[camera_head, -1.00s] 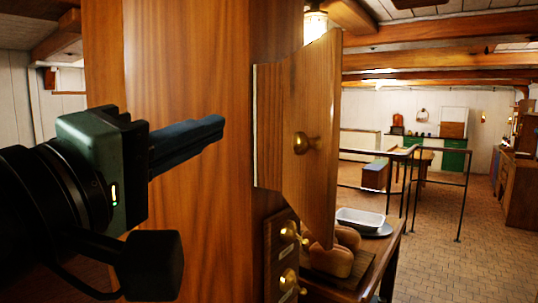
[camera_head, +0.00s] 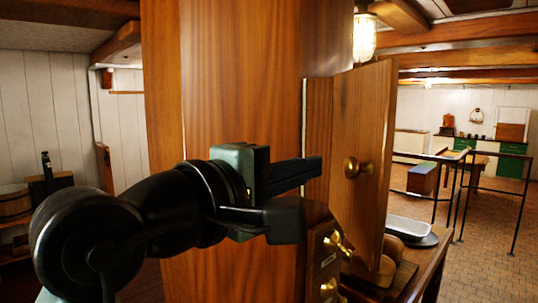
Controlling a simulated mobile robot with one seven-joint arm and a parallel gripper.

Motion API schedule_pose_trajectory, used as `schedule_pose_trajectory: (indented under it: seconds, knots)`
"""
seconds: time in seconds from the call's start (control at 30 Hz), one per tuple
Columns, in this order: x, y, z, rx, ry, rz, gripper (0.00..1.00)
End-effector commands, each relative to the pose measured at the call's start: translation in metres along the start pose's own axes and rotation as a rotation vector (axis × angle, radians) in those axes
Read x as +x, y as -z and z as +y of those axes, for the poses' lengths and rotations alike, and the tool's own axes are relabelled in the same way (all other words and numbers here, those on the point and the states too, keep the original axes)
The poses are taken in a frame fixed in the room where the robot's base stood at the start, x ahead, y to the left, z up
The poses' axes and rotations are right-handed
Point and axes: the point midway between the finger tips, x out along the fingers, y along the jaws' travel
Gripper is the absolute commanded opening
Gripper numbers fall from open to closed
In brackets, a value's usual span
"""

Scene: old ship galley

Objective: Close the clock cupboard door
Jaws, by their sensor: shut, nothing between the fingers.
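The clock cupboard is a tall brown wooden case (camera_head: 235,90) in the middle of the view. Its door (camera_head: 362,120) stands open at the right side, swung outward, with a round brass knob (camera_head: 352,168) on the face towards me. My gripper (camera_head: 318,168) is shut and empty, its dark fingers pointing right. The fingertips appear just left of the door in the picture; I cannot tell whether they touch it. The inside of the cupboard is hidden.
Below the door is a wooden panel with brass knobs (camera_head: 330,262). A table with loaves (camera_head: 385,262) and a metal tray (camera_head: 408,228) stands behind it. Black rails (camera_head: 470,195) stand farther right, with open tiled floor (camera_head: 490,265). Wooden tubs (camera_head: 15,205) are at left.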

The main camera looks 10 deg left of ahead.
Motion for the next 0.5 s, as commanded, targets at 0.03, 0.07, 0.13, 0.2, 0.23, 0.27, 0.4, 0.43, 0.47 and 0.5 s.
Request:
schedule_pose_trajectory:
  seconds: [0.03, 0.07, 0.13, 0.2, 0.23, 0.27, 0.4, 0.43, 0.47, 0.5]
  knots:
    - [0.005, -0.006, 0.003, -0.001, 0.000, -0.003, 0.00]
    - [0.008, -0.008, 0.002, -0.001, 0.001, -0.002, 0.00]
    - [0.012, -0.013, 0.002, 0.000, 0.000, -0.001, 0.00]
    - [0.015, -0.015, 0.001, 0.000, 0.000, 0.000, 0.00]
    - [0.016, -0.016, 0.001, 0.000, 0.000, 0.000, 0.00]
    - [0.016, -0.017, 0.001, 0.000, 0.000, 0.001, 0.00]
    - [0.017, -0.018, 0.000, -0.001, -0.001, 0.001, 0.00]
    - [0.017, -0.018, 0.000, -0.001, -0.001, 0.001, 0.00]
    - [0.017, -0.018, 0.000, -0.001, -0.001, 0.001, 0.00]
    - [0.017, -0.018, 0.000, -0.001, -0.001, 0.001, 0.00]
